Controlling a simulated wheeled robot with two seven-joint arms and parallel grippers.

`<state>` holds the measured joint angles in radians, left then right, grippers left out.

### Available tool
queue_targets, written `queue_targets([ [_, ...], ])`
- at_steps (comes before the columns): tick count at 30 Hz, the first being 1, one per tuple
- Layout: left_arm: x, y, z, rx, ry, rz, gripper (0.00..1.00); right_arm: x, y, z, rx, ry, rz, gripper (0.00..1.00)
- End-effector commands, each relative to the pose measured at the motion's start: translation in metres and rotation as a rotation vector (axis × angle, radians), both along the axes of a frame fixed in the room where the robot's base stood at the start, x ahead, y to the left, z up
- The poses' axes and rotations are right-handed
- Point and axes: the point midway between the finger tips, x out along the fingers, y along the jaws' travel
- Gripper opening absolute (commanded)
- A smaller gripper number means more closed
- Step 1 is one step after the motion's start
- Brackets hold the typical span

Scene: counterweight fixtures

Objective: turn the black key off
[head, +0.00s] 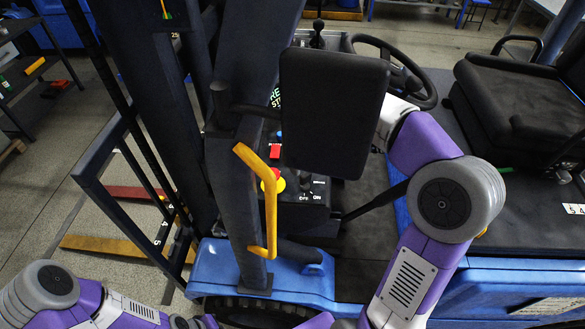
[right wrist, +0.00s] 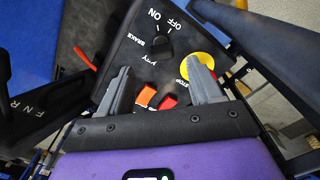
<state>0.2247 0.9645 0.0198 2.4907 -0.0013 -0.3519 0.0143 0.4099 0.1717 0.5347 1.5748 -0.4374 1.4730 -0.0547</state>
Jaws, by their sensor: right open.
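The black key (right wrist: 162,45) sits on a dark control panel in the right wrist view, below the white ON and OFF labels. Which label it points to is hard to tell. In the head view the key (head: 307,184) is small, beside the yellow stop button. My right gripper (right wrist: 160,66) is open, its two grey fingers spread over the panel. The key lies beyond the fingertips, roughly between their lines, and nothing is held. In the head view my right gripper is hidden behind a black pad. My left arm shows at the bottom left, but its gripper is out of view.
A yellow stop button (right wrist: 195,67) is close to the right fingertip. Red (right wrist: 168,102) and orange (right wrist: 152,97) switches lie between the fingers. The black pad (head: 333,110), yellow handle (head: 270,205) and steering wheel (head: 415,80) surround the panel.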

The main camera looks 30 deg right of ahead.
Motion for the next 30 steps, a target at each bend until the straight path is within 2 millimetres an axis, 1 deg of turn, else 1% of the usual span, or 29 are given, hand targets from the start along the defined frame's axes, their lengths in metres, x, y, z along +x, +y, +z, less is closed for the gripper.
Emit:
queue_targets([
  [1,0.0,0.0,-0.004,0.0,0.001,0.0,0.0,-0.001,0.0,-0.011,0.0,0.004,0.0,0.64],
  [3,0.0,0.0,-0.006,0.0,0.001,0.0,0.0,0.0,0.001,-0.023,0.0,0.004,0.003,0.64],
  [6,0.0,0.0,-0.008,0.0,0.001,0.0,0.0,0.0,0.002,-0.038,0.001,0.004,0.006,0.64],
  [9,0.0,0.0,-0.01,0.0,0.0,0.0,0.0,0.001,0.003,-0.049,0.001,0.003,0.006,0.64],
  [13,0.0,0.0,-0.011,0.0,0.0,0.0,0.0,0.001,0.002,-0.056,0.001,0.001,0.005,0.64],
  [21,0.0,0.0,-0.01,0.0,0.0,0.0,0.0,0.001,0.002,-0.057,0.001,0.0,0.005,0.64],
  [29,0.0,0.0,-0.011,0.0,0.0,0.0,0.0,0.001,0.002,-0.057,0.001,0.0,0.005,0.24],
  [30,0.0,0.0,-0.011,0.0,0.0,0.0,0.0,0.001,0.002,-0.057,0.001,0.0,0.005,0.18],
])
